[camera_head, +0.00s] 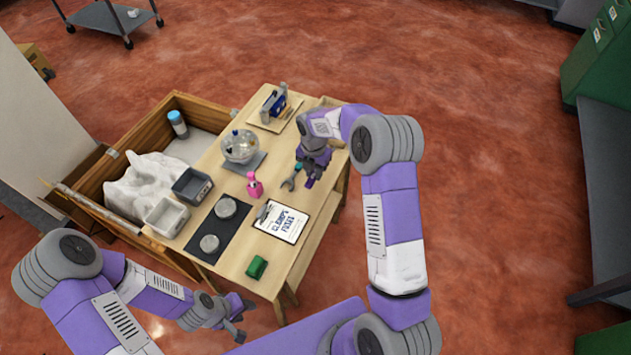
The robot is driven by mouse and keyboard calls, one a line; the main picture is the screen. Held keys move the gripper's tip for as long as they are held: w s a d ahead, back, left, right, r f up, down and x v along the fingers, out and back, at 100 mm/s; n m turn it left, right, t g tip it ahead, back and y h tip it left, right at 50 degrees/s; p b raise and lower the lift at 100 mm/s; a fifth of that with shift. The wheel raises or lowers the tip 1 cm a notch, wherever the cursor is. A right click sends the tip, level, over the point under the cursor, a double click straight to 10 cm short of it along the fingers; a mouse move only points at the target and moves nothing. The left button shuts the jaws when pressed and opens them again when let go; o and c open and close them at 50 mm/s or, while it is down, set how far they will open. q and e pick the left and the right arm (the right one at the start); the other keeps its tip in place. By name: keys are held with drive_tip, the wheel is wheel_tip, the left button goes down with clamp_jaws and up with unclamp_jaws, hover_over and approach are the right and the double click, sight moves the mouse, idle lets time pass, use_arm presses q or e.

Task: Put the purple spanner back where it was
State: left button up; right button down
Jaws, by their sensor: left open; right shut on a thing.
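My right gripper (303,172) is over the right side of the wooden table and is shut on a spanner (289,183). The spanner's open-ended head points down and left; it looks grey with a teal part near the fingers. The fingers hide the rest of it, and I see no clear purple on it. I cannot tell whether it touches the table. My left gripper (240,318) is open and empty, low by the table's near-left edge.
A wooden crate (128,165) stands at the left. Bare tabletop lies around the green block.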

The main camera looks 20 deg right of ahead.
sight(314, 187)
drive_tip(key=shift+f+b, duration=0.45)
drive_tip(key=shift+f, duration=2.35)
drive_tip(key=shift+f, duration=0.1)
drive_tip(key=c, duration=0.9)
unclamp_jaws()
drive_tip(key=shift+c, duration=0.2)
